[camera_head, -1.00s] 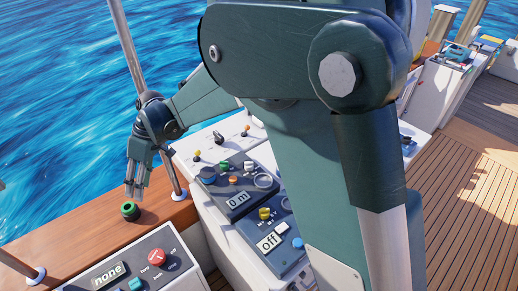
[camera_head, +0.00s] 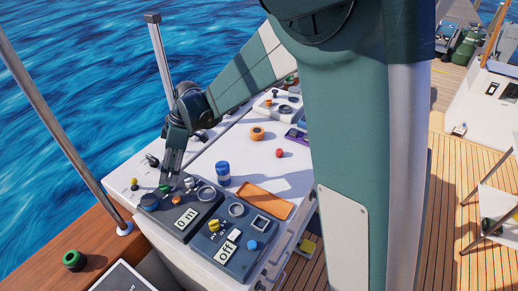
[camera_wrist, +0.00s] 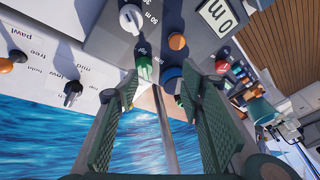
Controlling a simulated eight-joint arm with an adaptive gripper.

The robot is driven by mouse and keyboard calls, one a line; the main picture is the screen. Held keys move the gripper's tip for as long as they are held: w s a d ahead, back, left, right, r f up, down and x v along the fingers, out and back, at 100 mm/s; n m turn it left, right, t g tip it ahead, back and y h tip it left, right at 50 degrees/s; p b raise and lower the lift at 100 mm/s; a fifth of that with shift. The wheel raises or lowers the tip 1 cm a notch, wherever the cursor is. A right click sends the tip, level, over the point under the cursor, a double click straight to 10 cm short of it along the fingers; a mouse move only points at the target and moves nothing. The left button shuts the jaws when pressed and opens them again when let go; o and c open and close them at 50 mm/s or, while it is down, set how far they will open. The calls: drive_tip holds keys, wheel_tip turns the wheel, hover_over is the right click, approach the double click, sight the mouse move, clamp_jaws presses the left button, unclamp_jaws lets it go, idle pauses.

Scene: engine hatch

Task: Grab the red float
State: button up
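A small round red object (camera_head: 279,153) lies on the white hatch top in the head view, right of the blue cylinder. It may be the red float; it is too small to be sure. My gripper (camera_head: 170,178) points down over the upper left end of the dark "0 m" panel (camera_head: 193,213), well left of the red object. In the wrist view my gripper (camera_wrist: 161,88) has its two fingers spread apart with nothing held between them. A green knob (camera_wrist: 144,68) shows near the left fingertip. A small red thing (camera_wrist: 222,66) is partly behind the right finger.
A blue cylinder (camera_head: 222,173), an orange ring (camera_head: 257,133) and an orange flat plate (camera_head: 263,201) are on the white top. The "off" panel (camera_head: 230,245) stands in front. A green ring (camera_head: 74,260) sits on the wooden rail (camera_head: 100,240). A metal post rises at left.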

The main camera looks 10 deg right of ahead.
drive_tip(key=w+d+n+t+h+p, duration=0.1)
drive_tip(key=w+d, duration=0.3)
drive_tip(key=d, duration=0.2)
drive_tip(key=w+d+n+h+p, duration=0.1)
drive_tip(key=w+d+p, duration=0.1)
drive_tip(key=w+d, duration=0.35)
drive_tip(key=n+h+p, duration=0.1)
drive_tip(key=h+p, duration=0.1)
drive_tip(key=p, duration=0.3)
hover_over(280, 151)
drive_tip(key=f, duration=0.3)
drive_tip(key=shift+w+a+f+t, duration=0.1)
drive_tip(key=shift+w+f+t, duration=0.2)
drive_tip(key=shift+f+t, duration=0.1)
drive_tip(key=shift+d+f, duration=0.1)
drive_tip(key=shift+d, duration=0.1)
drive_tip(key=shift+b, duration=0.3)
drive_tip(key=shift+f, duration=1.3)
drive_tip(key=shift+s+a+f+p, duration=0.1)
drive_tip(key=shift+f+p, duration=0.1)
drive_tip(key=shift+f, duration=1.1)
drive_tip(key=shift+s+f+p, duration=0.1)
drive_tip(key=shift+f+p, duration=0.05)
drive_tip(key=shift+f, duration=1.15)
